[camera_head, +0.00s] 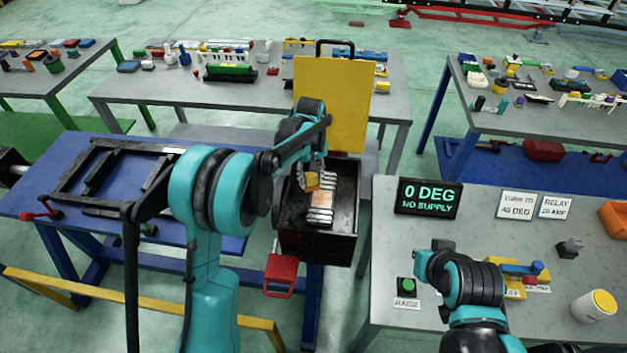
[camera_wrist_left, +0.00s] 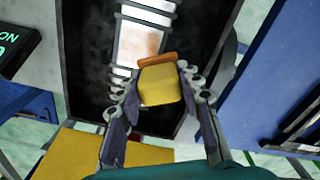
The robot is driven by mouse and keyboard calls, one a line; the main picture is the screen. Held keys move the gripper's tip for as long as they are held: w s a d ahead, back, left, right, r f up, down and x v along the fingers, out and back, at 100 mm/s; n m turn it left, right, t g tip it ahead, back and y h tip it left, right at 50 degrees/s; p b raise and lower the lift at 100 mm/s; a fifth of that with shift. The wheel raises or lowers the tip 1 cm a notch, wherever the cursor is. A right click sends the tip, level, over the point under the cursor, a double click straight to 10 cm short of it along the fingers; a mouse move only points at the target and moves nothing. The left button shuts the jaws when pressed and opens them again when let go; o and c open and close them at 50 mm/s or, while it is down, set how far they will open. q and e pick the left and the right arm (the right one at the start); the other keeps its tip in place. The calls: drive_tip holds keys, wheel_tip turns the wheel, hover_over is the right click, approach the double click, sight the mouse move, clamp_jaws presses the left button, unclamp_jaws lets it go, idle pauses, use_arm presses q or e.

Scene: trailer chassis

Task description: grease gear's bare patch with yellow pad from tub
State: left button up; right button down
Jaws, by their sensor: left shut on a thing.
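My left gripper (camera_wrist_left: 160,90) is shut on a yellow pad (camera_wrist_left: 160,83) with an orange-brown strip at its far edge. In the head view the yellow pad (camera_head: 312,180) shows inside the open black box, at my left gripper (camera_head: 312,172). The pale toothed gear (camera_head: 321,216) lies in the box, with a brownish bare patch (camera_head: 321,198) on it. In the wrist view the patch (camera_wrist_left: 138,42) is just beyond the pad; I cannot tell whether they touch. A white tub (camera_head: 594,306) with a yellow top stands at the far right. My right gripper's fingers do not show.
The black box (camera_head: 317,245) has a raised yellow lid (camera_head: 334,95) behind it and dark side walls close around my left gripper. A sign (camera_head: 428,198) reads "0 DEG NO SUPPLY". A green button (camera_head: 408,286) sits on the grey right table, near my right arm.

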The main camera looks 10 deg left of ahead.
use_arm(q)
drive_tip(key=shift+d+r+p, duration=0.1)
drive_tip(key=shift+r+p, duration=0.5)
drive_tip(key=shift+r, duration=0.75)
drive_tip(key=shift+f, duration=0.1)
